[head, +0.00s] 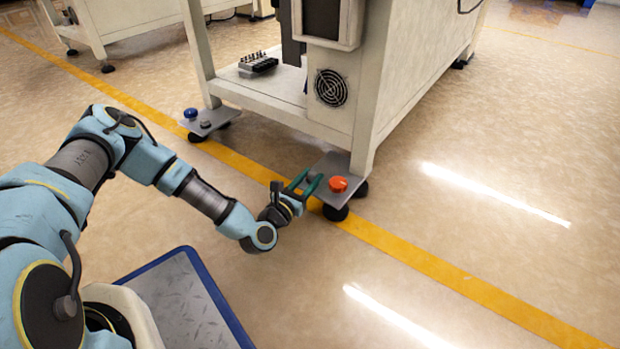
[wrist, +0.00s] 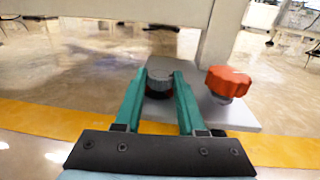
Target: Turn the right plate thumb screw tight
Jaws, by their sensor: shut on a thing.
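The right plate (head: 325,167) is a grey foot plate at the machine's near right leg; it also shows in the wrist view (wrist: 238,113). A dark grey round thumb screw (wrist: 159,70) stands upright on it. My gripper (head: 311,182) has its green fingers on either side of this screw and is shut on it. In the wrist view, the fingers (wrist: 161,82) reach forward around the screw, and its lower part is partly hidden. In the head view, the fingers largely hide the screw.
An orange-red knob (head: 338,184) stands on the same plate, close to the right finger in the wrist view (wrist: 228,81). The left plate (head: 217,117) carries a blue knob (head: 190,113) and a dark knob (head: 205,124). The machine leg (head: 368,120) rises behind. Floor right of the plate is clear.

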